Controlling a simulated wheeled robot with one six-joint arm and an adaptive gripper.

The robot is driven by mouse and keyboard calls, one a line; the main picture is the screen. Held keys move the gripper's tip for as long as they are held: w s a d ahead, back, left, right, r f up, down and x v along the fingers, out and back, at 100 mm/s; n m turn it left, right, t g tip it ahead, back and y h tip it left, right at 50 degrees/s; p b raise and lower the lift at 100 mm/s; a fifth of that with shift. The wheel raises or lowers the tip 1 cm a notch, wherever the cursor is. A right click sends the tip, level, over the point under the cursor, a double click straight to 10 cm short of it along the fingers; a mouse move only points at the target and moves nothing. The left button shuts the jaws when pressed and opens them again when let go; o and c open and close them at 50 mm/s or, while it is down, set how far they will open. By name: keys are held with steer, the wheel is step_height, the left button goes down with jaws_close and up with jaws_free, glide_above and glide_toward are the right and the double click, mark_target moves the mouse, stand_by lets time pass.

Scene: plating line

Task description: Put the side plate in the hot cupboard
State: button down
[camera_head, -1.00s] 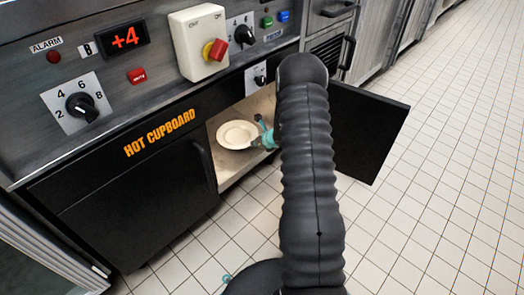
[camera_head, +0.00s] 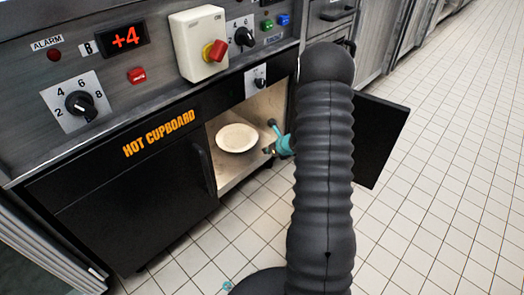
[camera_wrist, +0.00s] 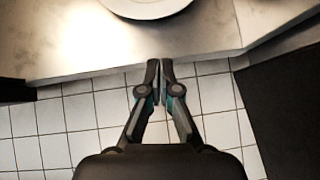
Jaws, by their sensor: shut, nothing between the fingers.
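The side plate (camera_head: 237,138) is round and cream-white. It lies flat on the pale floor of the hot cupboard (camera_head: 228,180), inside the right-hand opening; its near edge shows at the top of the wrist view (camera_wrist: 147,10). My gripper (camera_wrist: 160,68) is shut and empty, with its fingertips close together, just outside the cupboard's front edge in the wrist view and apart from the plate. In the head view its teal fingers (camera_head: 274,142) show to the right of the plate, and my arm hides the rest.
The open black door (camera_head: 378,140) stands to the right of the opening, partly behind my arm. The left black door (camera_head: 140,220) is closed. The control panel (camera_head: 145,60) with knobs and a switch box (camera_head: 197,45) is above. Tiled floor (camera_head: 450,180) is clear at the right.

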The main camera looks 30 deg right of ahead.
steer(key=shift+v, duration=2.2)
steer(key=shift+a, duration=0.1)
